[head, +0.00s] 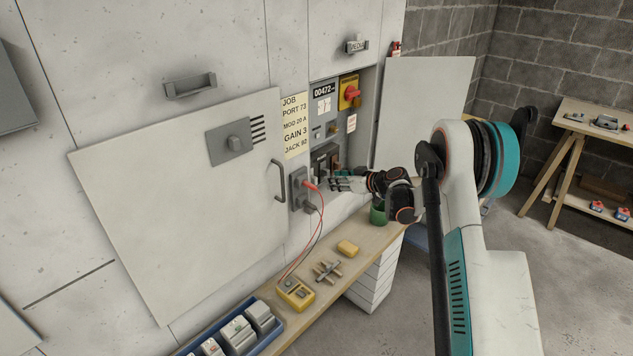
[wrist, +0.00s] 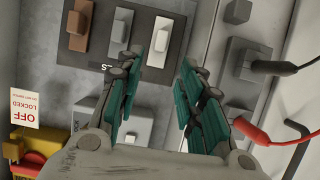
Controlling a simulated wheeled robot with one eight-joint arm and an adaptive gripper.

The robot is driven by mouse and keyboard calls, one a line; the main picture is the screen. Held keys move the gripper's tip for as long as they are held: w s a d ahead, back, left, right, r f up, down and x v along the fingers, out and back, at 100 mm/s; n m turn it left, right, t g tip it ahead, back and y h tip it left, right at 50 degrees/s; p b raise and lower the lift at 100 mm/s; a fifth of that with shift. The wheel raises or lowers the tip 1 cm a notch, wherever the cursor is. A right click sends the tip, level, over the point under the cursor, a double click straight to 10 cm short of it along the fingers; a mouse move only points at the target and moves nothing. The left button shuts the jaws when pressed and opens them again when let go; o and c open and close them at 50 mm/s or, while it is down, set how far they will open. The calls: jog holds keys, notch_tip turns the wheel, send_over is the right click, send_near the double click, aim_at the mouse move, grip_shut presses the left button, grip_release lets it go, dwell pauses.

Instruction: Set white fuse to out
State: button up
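The white fuse (wrist: 161,36) sits upright in the wrist view on a dark plate (wrist: 62,72), at the right end of a row with a grey fuse (wrist: 121,27) and a brown fuse (wrist: 79,22). My gripper (wrist: 172,58) is open, its teal-padded fingers apart with nothing between them. The left finger lies close to the white fuse in the picture; contact cannot be told. In the head view my gripper (head: 342,184) reaches to the open cabinet bay, in front of the dark fuse block (head: 325,158), where single fuses are too small to tell apart.
A grey socket block (wrist: 246,62) with black and red plugs is right of my fingers. A red-and-yellow switch (head: 349,92) is above in the bay. An open door (head: 190,190) stands left. The bench (head: 340,268) holds a yellow meter (head: 295,294) and a green cup (head: 378,213).

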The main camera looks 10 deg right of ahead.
aim_at(316, 179)
jog(key=b+x, duration=0.3)
jog(key=x, duration=0.7)
jog(key=shift+w+f, duration=0.15)
jog(key=shift+c, duration=0.6)
